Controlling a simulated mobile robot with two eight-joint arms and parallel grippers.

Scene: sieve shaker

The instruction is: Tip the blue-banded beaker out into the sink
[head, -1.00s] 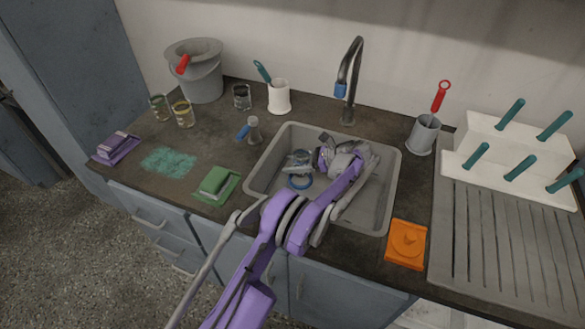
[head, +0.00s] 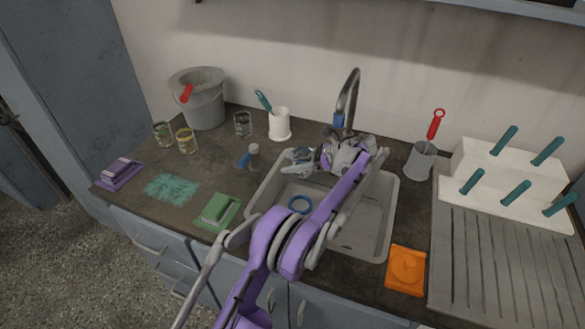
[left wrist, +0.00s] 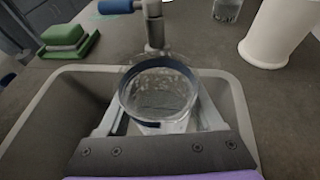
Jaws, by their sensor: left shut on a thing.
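The blue-banded beaker (head: 296,158) is clear, and my left gripper (head: 307,163) is shut on it above the back left part of the grey sink (head: 375,215). In the left wrist view the beaker (left wrist: 158,90) sits between the fingers, with its dark blue band near the round mouth. I look into the mouth, and the inside looks clear with pale specks; I cannot tell whether liquid is in it. Its exact tilt is unclear in the head view. A blue ring (head: 300,204) lies on the sink floor. My right gripper is out of view.
The tap (head: 347,95) stands behind the sink. A blue-handled fitting (head: 252,154) is at the sink's back left. A white holder (head: 280,124), glass beakers (head: 186,141) and a bucket (head: 201,105) stand left; a grey cup (head: 420,160) and a peg rack (head: 505,190) stand right.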

